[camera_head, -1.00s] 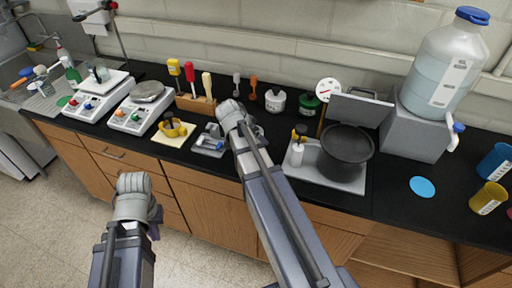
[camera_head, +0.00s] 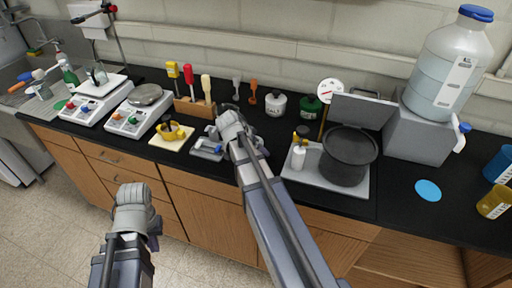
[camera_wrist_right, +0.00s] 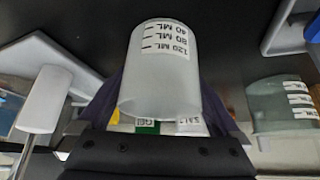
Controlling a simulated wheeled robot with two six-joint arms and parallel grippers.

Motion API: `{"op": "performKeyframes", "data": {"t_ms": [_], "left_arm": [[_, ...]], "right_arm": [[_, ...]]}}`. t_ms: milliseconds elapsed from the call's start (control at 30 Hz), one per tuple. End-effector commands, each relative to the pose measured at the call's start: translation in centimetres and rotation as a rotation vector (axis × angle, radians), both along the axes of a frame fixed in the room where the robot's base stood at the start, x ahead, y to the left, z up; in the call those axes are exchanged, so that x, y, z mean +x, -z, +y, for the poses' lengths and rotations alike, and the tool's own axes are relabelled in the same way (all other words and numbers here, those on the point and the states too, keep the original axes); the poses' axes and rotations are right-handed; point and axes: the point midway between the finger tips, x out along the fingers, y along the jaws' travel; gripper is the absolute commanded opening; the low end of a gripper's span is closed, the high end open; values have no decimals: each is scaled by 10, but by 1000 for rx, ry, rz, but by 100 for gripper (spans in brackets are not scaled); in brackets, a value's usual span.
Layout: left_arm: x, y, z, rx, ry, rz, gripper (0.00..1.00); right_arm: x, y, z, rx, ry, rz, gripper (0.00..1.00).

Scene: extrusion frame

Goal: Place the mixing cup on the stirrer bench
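The mixing cup (camera_wrist_right: 165,75) is translucent with printed 40, 80 and 120 ML marks. In the right wrist view it sits between the dark fingers of my right gripper (camera_wrist_right: 165,95), which look shut on it. In the head view my right arm reaches to the counter's front middle, and its wrist hides the cup. The likely stirrer bench is the pair of white units with coloured knobs at the left, one (camera_head: 92,100) with a glass beaker on it and one (camera_head: 138,112) with a round plate. My left gripper (camera_head: 135,197) hangs in front of the counter; its fingers are hidden.
A screwdriver rack (camera_head: 195,106), a yellow item on a pad (camera_head: 160,143) and a small grey tray (camera_head: 208,150) lie around the right wrist. A black pot (camera_head: 347,155) and a large water jug (camera_head: 450,65) stand right. Bare counter surrounds the blue disc (camera_head: 428,190).

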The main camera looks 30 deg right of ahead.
Motion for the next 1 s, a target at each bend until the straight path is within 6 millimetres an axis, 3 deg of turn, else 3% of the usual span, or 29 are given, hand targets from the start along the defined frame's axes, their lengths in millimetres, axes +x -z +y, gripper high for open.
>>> {"op": "performKeyframes", "data": {"t_ms": [333,800,1000], "left_arm": [[0,-9,0,0,0,0,0],[0,-77,0,0,2,0,0],[0,-96,0,0,0,0,0]], "right_arm": [[-1,-9,2,0,-1,1,100],[-14,-77,41,0,-2,1,100],[-18,-96,54,0,-1,1,100]]}}
